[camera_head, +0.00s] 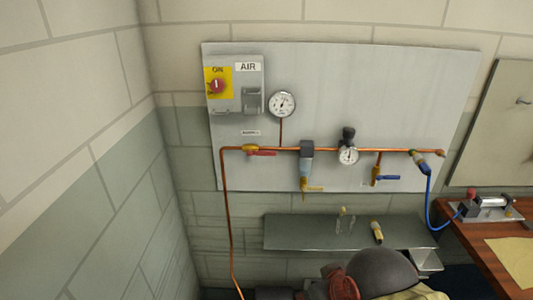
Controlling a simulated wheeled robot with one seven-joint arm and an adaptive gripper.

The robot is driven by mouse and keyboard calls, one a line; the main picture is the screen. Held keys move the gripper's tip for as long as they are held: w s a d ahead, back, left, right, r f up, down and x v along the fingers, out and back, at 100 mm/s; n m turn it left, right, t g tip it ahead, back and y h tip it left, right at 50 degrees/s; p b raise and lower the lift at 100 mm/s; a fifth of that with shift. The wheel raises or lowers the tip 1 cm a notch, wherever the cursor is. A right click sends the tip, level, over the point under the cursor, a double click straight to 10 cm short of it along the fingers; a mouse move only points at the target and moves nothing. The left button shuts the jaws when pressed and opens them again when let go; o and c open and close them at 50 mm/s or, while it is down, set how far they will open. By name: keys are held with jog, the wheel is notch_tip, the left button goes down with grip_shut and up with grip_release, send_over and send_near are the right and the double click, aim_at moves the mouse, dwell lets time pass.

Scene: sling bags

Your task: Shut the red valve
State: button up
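The red valve (262,153) sits on the left part of a copper pipe on a grey wall panel. It has a brass body and a red lever. The lever points right and lies nearly level, along the pipe and just below it. My gripper is not in view. Nothing touches the valve in this view.
The grey panel (400,85) also carries a red rotary switch (217,86) on yellow, gauges (282,104) and a blue-handled valve (387,177). A grey shelf (290,232) is below. A dark rounded thing (385,268) I cannot identify is at the bottom. A wooden bench (478,242) stands right.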

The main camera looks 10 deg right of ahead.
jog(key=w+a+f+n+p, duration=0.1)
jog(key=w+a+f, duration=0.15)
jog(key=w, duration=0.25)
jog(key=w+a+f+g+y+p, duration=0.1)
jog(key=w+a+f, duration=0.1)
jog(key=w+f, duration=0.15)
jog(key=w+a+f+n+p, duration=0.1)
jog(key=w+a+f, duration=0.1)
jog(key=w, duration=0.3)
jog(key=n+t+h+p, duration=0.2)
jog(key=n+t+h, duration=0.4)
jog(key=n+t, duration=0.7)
send_near(269, 154)
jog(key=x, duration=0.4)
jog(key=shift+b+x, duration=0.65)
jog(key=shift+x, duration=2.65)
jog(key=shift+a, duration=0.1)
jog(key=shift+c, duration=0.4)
